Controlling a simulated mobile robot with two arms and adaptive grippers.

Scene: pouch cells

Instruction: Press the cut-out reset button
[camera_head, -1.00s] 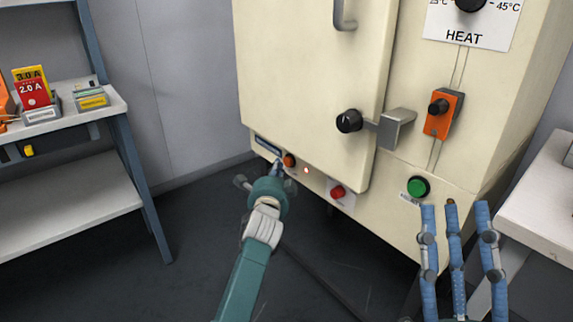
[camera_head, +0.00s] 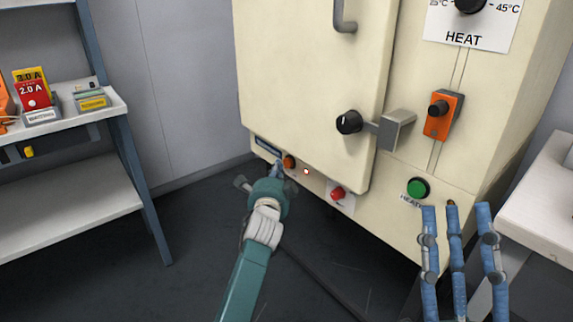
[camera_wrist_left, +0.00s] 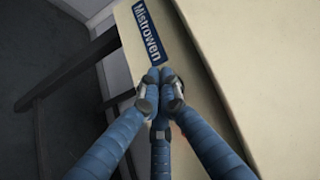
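The cabinet's lower strip holds a small orange button (camera_head: 289,161), a tiny light (camera_head: 306,171), a red button (camera_head: 338,193) on a pale plate and a green button (camera_head: 418,188) marked HEAT. I cannot read which is the cut-out reset. My left gripper (camera_head: 277,168) is just left of the orange button; whether it touches is unclear. In the left wrist view its fingers (camera_wrist_left: 158,78) are drawn together, empty, near the blue "Mistrowen" label (camera_wrist_left: 148,32); the buttons are hidden there. My right gripper (camera_head: 455,208) is open and empty, at lower right.
The cream cabinet (camera_head: 290,70) has a door latch (camera_head: 350,121) and an orange switch (camera_head: 443,115) above the buttons. A shelf (camera_head: 75,200) with coloured packs stands left; a pale bench (camera_head: 545,205) stands right. The floor before the cabinet is open.

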